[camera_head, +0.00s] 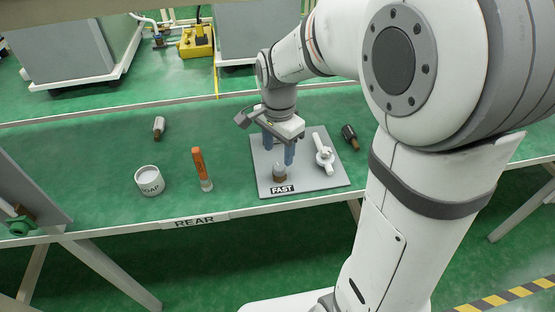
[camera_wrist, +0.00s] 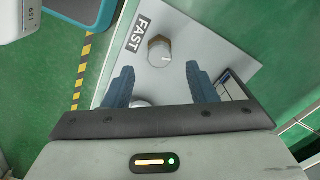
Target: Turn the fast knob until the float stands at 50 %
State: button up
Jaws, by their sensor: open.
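The fast knob (camera_head: 279,173) is a brass-coloured knob with a pale grey top, on a grey panel (camera_head: 330,182) beside the label FAST (camera_head: 283,188). In the wrist view the knob (camera_wrist: 160,50) shows a white pointer mark on its top, towards the lower right. My gripper (camera_head: 278,155) is open, its blue fingers pointing down at the panel. In the wrist view the knob lies just beyond the gap between the fingertips (camera_wrist: 160,72), with nothing held. I cannot make out the float or its reading in either view.
A white handled fitting (camera_head: 323,156) stands on the panel right of my gripper. On the green bench are a white SOAP tub (camera_head: 149,181), an orange-handled tool (camera_head: 199,165), a small grey cylinder (camera_head: 159,127) and a dark bottle-like item (camera_head: 350,136). The bench between them is clear.

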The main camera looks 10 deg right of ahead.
aim_at(278, 167)
notch_tip(278, 167, down, 5)
jog(key=shift+f+b, duration=0.15)
jog(key=shift+b, duration=0.25)
jog(key=c, duration=1)
